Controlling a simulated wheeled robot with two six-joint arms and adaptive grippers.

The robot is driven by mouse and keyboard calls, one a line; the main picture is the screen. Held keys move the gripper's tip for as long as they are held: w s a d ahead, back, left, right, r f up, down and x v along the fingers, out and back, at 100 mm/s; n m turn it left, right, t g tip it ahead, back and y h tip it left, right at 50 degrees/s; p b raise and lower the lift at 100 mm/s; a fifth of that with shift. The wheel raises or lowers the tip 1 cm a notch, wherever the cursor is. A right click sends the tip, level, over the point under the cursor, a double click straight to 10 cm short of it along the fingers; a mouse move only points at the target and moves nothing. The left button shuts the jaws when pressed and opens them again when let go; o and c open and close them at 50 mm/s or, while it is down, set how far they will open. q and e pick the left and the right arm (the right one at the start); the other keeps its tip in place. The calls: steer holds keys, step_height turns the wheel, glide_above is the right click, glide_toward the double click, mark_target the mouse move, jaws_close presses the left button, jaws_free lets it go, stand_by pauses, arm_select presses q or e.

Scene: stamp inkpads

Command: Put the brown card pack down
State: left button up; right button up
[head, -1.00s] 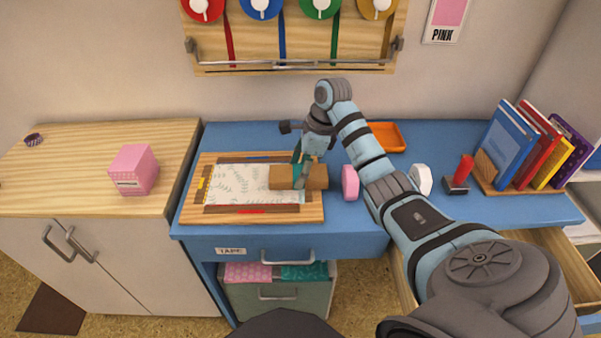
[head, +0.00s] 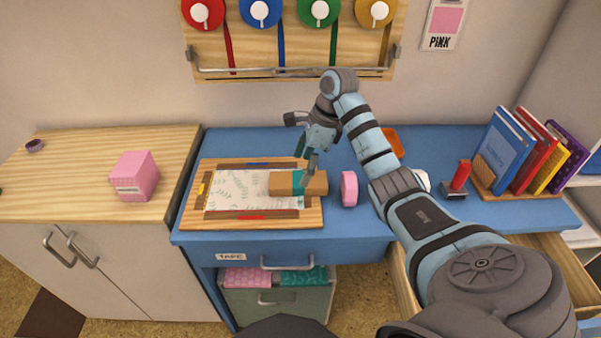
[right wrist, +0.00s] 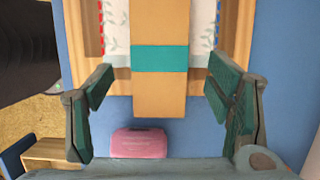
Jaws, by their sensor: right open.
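The brown card pack (head: 284,182) lies on the right part of the patterned paper (head: 235,190) on the wooden framed board (head: 190,222). It has a teal band around its middle, and its right end reaches over the frame's right side. My right gripper (head: 306,163) is above the pack, with its fingers near the band. In the right wrist view the pack (right wrist: 160,25) runs between the spread fingers (right wrist: 160,88), with a gap on both sides. My left gripper does not show.
A pink roll (head: 349,188) stands just right of the board. Further right are a red-handled stamp (head: 460,174) and upright books (head: 508,146). A pink box (head: 134,175) stands on the left cabinet. The blue desk (head: 370,222) has free room at its front.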

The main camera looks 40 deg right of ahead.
steer(key=p+v, duration=0.6)
steer(key=v, duration=0.2)
steer(key=shift+r, duration=0.1)
steer(key=shift+s, duration=0.1)
